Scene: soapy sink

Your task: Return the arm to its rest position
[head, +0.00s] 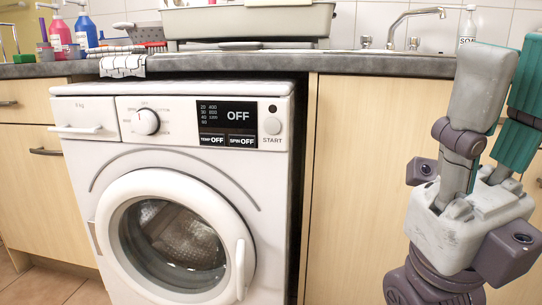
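My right gripper (507,75) is at the right edge of the head view, its fingers pointing up. One grey finger and one teal finger show, with a worn pale palm below them. Part of the teal finger is cut off by the picture edge. The fingers stand close together from this angle, and I cannot tell whether they are open or shut. No held object is visible. The gripper is in front of the wooden cabinet doors, to the right of the washing machine (75,113). My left gripper is not in view.
A dark grey countertop (370,65) runs across the back. On it are a red bottle (60,35), a blue bottle (86,33), a dish tub (250,22), a chrome faucet (400,20) and a soap bottle (467,27). A checkered cloth (122,66) hangs over its edge.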

